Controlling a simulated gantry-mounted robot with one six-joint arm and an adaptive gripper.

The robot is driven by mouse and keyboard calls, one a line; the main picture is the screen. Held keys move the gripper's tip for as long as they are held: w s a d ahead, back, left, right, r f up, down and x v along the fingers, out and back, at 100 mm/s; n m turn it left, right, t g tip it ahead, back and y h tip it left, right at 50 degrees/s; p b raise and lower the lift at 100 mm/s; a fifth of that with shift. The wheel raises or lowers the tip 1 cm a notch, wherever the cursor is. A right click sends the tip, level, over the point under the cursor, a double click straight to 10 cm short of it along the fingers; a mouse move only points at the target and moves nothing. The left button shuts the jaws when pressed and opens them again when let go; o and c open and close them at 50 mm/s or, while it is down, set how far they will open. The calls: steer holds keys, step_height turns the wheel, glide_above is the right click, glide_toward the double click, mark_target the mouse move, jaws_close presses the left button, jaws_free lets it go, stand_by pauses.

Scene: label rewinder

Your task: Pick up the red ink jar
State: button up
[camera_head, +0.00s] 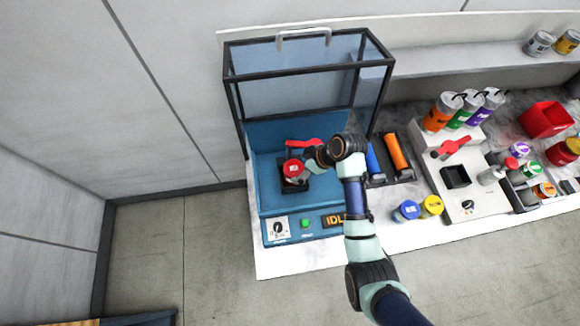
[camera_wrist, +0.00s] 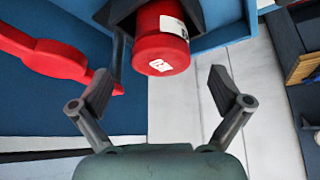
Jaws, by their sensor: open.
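The red ink jar (camera_head: 293,169) sits in a black holder (camera_head: 290,187) on the blue machine's bed, its red lid towards the head camera. In the wrist view the jar (camera_wrist: 162,45) is near the top middle, with a white label on its side and a white mark on its lid. My gripper (camera_wrist: 165,85) is open, its two fingers spread to either side below the jar's lid in the picture. No finger visibly holds the jar. In the head view my arm reaches in from the right, and the fingers are hard to make out.
A red clamp-like part (camera_head: 303,142) lies behind the jar and shows at the left of the wrist view (camera_wrist: 50,55). A black-framed clear hood (camera_head: 308,72) stands raised. Blue and yellow jars (camera_head: 431,206) stand right of my arm. An orange roll (camera_head: 396,150) lies nearby.

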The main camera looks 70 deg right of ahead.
mark_target(295, 169)
steer(key=x, duration=0.5)
steer(key=shift+w+p, duration=0.15)
steer(key=shift+p, duration=0.25)
steer(key=c, duration=1.5)
steer(key=shift+c, duration=0.2)
